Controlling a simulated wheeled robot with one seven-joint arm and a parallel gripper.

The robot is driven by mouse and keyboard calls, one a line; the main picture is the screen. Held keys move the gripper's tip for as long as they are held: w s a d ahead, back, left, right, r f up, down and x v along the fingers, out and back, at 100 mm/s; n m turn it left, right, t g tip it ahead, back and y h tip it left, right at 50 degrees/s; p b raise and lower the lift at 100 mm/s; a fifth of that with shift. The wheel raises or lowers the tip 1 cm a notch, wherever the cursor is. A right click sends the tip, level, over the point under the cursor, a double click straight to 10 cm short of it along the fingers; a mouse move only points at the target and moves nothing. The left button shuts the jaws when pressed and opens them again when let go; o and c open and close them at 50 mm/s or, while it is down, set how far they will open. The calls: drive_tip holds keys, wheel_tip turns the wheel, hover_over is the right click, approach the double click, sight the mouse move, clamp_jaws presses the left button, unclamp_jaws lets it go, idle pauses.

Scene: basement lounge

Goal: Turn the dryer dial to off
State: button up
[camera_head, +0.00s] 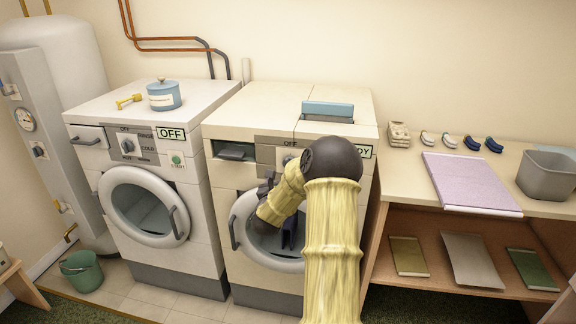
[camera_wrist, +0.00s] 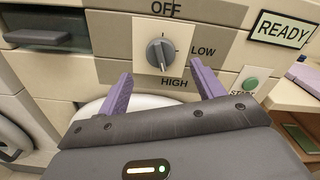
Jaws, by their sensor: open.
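The dryer (camera_head: 226,178) is the right-hand white machine in the head view, where my arm hides much of its front. Its grey round dial (camera_wrist: 160,53) shows clearly in the wrist view, on a panel marked OFF above, LOW to the right and HIGH below. The dial's raised grip stands roughly upright; I cannot tell which end is the pointer. My gripper (camera_wrist: 161,70) is open, its two purple fingers apart below and to either side of the dial. Nothing is between them, and they seem clear of the dial. In the head view my arm mostly hides the gripper.
A READY sign (camera_wrist: 283,30) and a green start button (camera_wrist: 251,84) are right of the dial. A washer (camera_head: 150,208) with an OFF sign (camera_head: 171,134) stands left. A wooden shelf table (camera_head: 400,180) stands right. A green bucket (camera_head: 82,272) is on the floor.

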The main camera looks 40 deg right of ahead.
drive_tip(key=p+x, duration=0.1)
drive_tip(key=x, duration=0.5)
drive_tip(key=shift+w+d, duration=0.2)
drive_tip(key=shift+d, duration=0.1)
drive_tip(key=shift+c, duration=0.5)
drive_tip(key=c, duration=0.9)
drive_tip(key=shift+o, duration=0.2)
